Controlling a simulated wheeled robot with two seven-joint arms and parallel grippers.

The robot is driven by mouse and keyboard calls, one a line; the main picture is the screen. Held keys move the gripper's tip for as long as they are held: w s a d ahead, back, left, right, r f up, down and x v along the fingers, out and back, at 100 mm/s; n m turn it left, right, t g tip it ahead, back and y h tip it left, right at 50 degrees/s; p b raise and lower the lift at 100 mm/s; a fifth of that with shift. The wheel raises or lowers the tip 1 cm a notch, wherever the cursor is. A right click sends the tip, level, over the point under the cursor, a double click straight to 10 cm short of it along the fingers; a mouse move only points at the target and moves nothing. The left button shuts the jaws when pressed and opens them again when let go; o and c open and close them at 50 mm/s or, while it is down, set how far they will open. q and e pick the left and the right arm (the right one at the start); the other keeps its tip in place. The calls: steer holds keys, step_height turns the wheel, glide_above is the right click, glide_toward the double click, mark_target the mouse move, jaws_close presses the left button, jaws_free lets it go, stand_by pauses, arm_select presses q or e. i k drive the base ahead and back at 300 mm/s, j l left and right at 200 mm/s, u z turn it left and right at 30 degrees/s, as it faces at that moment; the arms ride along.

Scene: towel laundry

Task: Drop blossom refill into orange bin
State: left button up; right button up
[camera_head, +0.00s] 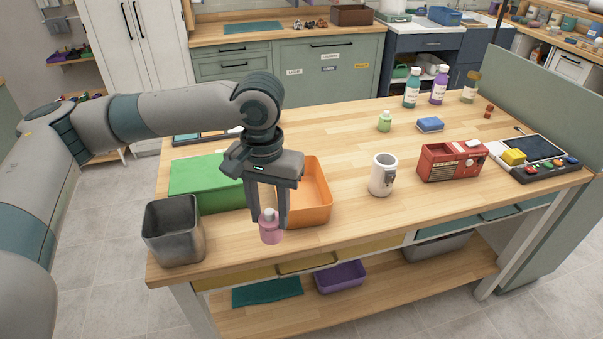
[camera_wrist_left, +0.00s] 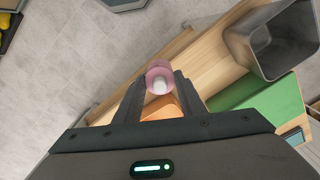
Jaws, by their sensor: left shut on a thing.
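The blossom refill, a small pink bottle (camera_head: 270,227), is held between the fingers of my left gripper (camera_head: 268,212). In the head view it appears in front of the near left part of the orange bin (camera_head: 316,190). The bottle also shows in the left wrist view (camera_wrist_left: 159,74), between the fingertips, with a pale cap. The orange bin is open and stands on the wooden table; my gripper hides its left part. A strip of it shows between the fingers in the wrist view (camera_wrist_left: 158,106). My right gripper is not in view.
A grey metal bin (camera_head: 174,232) stands at the table's left corner, beside a green box (camera_head: 205,184). A white mug (camera_head: 383,175) and a red radio (camera_head: 452,161) stand to the right. Several bottles stand at the back. The table's front middle is clear.

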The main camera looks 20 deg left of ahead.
mark_target(293, 201)
steer(key=u, duration=0.5)
steer(key=k, duration=0.5)
steer(key=i+l+u, duration=0.2)
steer(key=i+l, duration=0.2)
steer(key=l, duration=0.2)
steer(key=i+l, duration=0.2)
steer(key=l, duration=0.15)
steer(key=i+l+u, duration=0.25)
steer(key=i+l, duration=0.15)
steer(key=l, duration=0.25)
steer(key=i+l+u, duration=0.1)
steer(key=l, duration=0.25)
steer(key=i+l+u, duration=0.1)
steer(key=l, duration=0.3)
steer(key=i+l, duration=0.25)
steer(key=l+u, duration=0.05)
steer(key=l, duration=0.05)
